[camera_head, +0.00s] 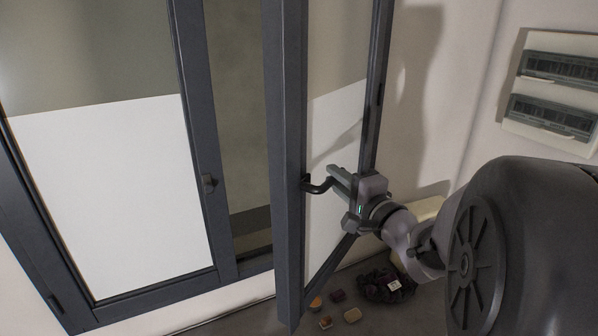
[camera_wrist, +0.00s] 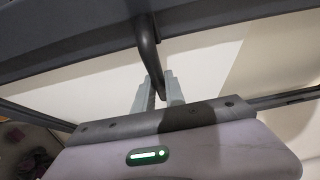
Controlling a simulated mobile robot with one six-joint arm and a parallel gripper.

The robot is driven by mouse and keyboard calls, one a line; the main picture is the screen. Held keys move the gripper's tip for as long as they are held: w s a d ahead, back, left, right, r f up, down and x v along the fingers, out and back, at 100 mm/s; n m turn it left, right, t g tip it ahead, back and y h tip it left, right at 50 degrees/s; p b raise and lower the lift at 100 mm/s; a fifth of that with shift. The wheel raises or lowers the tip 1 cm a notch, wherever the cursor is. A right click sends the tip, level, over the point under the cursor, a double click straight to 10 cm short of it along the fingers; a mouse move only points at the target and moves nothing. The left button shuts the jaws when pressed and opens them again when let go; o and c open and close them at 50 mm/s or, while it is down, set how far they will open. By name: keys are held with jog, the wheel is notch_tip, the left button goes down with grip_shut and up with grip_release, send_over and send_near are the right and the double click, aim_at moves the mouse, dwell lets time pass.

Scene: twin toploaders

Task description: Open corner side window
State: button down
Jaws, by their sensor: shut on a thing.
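The corner side window is a dark grey framed sash (camera_head: 288,130) with a half-frosted pane. It stands swung out from the wall, with a gap between its edge and the fixed frame. Its black curved handle (camera_head: 318,187) sits on the sash's left upright; the handle (camera_wrist: 149,50) also shows in the wrist view. My gripper (camera_head: 332,178) is shut on the handle's end, with the two fingers (camera_wrist: 159,90) on either side of it in the wrist view. The fingers partly hide the grip point.
A fuse box (camera_head: 552,90) hangs on the right wall. A dark bag (camera_head: 386,286) and several small blocks (camera_head: 352,314) lie on the floor below the open sash.

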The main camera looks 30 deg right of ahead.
jog(key=shift+s+d+p, duration=0.35)
jog(key=shift+s+d, duration=0.9)
jog(key=shift+s, duration=0.25)
jog(key=c, duration=1.1)
grip_release()
jog(key=shift+w+a, duration=0.15)
jog(key=shift+w, duration=0.05)
jog(key=o, duration=0.5)
jog(key=shift+s, duration=0.1)
jog(key=s+d+p, duration=0.2)
jog(key=s+d, duration=0.2)
jog(key=s, duration=0.2)
jog(key=shift+s+d+p, duration=0.25)
jog(key=shift+d+p, duration=0.05)
jog(key=shift+d, duration=0.05)
